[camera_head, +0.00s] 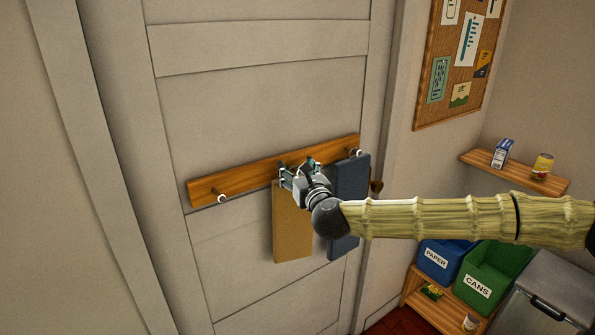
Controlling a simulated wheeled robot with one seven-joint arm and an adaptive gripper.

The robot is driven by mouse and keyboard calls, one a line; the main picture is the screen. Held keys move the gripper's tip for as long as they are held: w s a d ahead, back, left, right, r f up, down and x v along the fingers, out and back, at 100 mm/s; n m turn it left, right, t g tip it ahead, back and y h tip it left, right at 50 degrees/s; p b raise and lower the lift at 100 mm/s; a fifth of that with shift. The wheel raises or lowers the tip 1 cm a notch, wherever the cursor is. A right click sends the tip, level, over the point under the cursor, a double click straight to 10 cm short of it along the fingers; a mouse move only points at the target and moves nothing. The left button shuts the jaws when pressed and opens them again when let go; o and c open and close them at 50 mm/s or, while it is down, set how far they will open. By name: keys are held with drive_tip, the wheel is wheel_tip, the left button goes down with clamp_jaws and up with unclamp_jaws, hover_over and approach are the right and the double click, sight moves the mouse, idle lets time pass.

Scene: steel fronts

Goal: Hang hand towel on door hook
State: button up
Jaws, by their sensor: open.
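A wooden hook rail (245,178) is fixed across the pale panelled door (260,110). A white-tipped hook (222,198) at its left end is bare. A mustard towel (293,232) hangs flat below the middle of the rail, directly under my gripper. A dark blue towel (350,180) hangs at the right end, below another hook (355,152). My gripper (285,174) is open at the top edge of the mustard towel, close to the rail. The gripper hides the middle of the rail, so I cannot tell whether the mustard towel's top is on a hook.
A dark door knob (376,186) is right of the blue towel. A small shelf (515,174) holds a carton and a can on the right wall. Blue (440,258) and green (485,272) bins stand below my arm, beside a grey bin (545,295). A corkboard (456,65) hangs above.

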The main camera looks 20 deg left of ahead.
drive_tip(key=v, duration=1.2)
drive_tip(key=s+a+f+n+g, duration=0.15)
drive_tip(key=s+f+n, duration=0.25)
drive_tip(key=f, duration=0.5)
drive_tip(key=s+f+n+g, duration=0.3)
drive_tip(key=s+f, duration=0.1)
drive_tip(key=f, duration=0.6)
drive_tip(key=s+d+f+n+g+h+b, duration=0.1)
drive_tip(key=s+d+f+n, duration=0.2)
drive_tip(key=f, duration=0.4)
drive_tip(key=s+d+f+n+g+h, duration=0.1)
drive_tip(key=s+d+f+n+g, duration=0.1)
drive_tip(key=s+f, duration=0.35)
drive_tip(key=s+d+f+n+g+h+b, duration=0.1)
drive_tip(key=s+d+f+n, duration=0.2)
drive_tip(key=f, duration=0.4)
drive_tip(key=s+d+f+n+g+h, duration=0.4)
drive_tip(key=s+d+f+n, duration=0.3)
drive_tip(key=s+d+f, duration=0.7)
drive_tip(key=s+d+f+n+g+h+b, duration=0.1)
drive_tip(key=s+d+n+h, duration=0.1)
drive_tip(key=d, duration=0.7)
drive_tip(key=s+d+f+n+g+h, duration=0.1)
drive_tip(key=s+d+n, duration=0.3)
drive_tip(key=d, duration=0.6)
drive_tip(key=shift+h+b, duration=0.35)
drive_tip(key=shift+h, duration=0.05)
drive_tip(key=shift+w, duration=0.1)
drive_tip(key=shift+c, duration=0.5)
